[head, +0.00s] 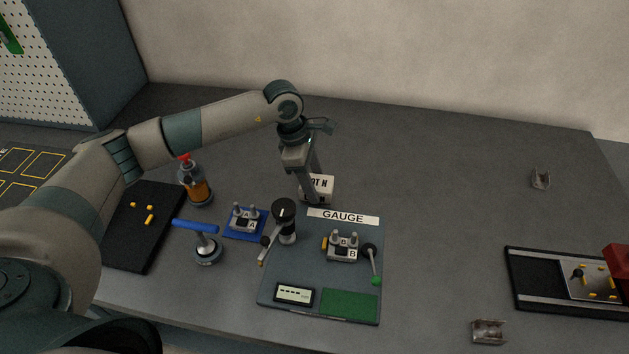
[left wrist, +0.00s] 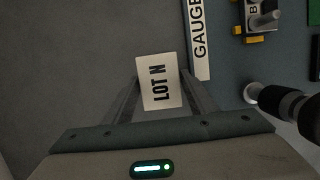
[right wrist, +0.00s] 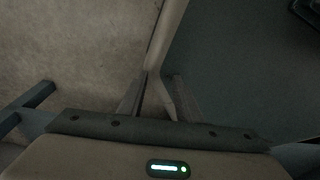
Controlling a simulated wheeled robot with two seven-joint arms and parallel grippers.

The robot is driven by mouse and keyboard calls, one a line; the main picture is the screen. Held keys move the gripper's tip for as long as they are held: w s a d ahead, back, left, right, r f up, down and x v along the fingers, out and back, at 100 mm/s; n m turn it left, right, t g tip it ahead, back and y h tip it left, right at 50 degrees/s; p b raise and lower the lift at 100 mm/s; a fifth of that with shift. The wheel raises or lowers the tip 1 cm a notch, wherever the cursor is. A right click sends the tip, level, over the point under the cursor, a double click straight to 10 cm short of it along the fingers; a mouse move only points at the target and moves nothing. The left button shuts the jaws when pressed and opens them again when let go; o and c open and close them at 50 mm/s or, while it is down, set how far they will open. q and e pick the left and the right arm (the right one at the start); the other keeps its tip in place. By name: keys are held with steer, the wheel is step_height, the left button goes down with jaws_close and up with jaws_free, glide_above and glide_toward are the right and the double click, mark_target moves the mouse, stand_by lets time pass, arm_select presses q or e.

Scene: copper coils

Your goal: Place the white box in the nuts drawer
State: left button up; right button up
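No nuts drawer can be made out.
A gauge board (head: 270,290) with a black knob post (head: 284,220) and a lever stands in front of the box. A blue-handled tool (head: 205,245), a blue plate (head: 236,231) and an orange bottle (head: 196,185) stand left. The table between box and right-hand black tray (head: 530,275) is mostly clear.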

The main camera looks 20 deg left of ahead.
mark_target(315, 181)
steer(key=shift+w+a, duration=0.1)
steer(key=shift+a, duration=0.05)
arm_select(q)
steer(key=shift+r, duration=0.1)
arm_select(e)
steer(key=shift+s, duration=0.25)
arm_select(q)
steer(key=shift+r, duration=0.2)
steer(key=v, duration=0.2)
steer(key=shift+a+r+b, duration=0.1)
steer(key=shift+r+b, duration=0.15)
steer(key=shift+b, duration=0.1)
steer(key=shift+a+r, duration=0.2)
steer(key=shift+r, duration=0.5)
steer(key=b+v, duration=0.2)
steer(key=v, duration=0.5)
steer(key=shift+r, duration=0.4)
arm_select(e)
steer(key=w+a+t+y, duration=0.1)
steer(key=w+a+t, duration=0.1)
steer(key=w, duration=0.7)
steer(key=shift+w+a+r+t, duration=0.35)
steer(key=shift+a+r, duration=0.1)
steer(key=shift+a, duration=0.3)
arm_select(q)
steer(key=shift+o, duration=0.2)
steer(key=shift+s, duration=0.1)
arm_select(e)
steer(key=shift+s+r, duration=0.1)
steer(key=shift+s, duration=0.1)
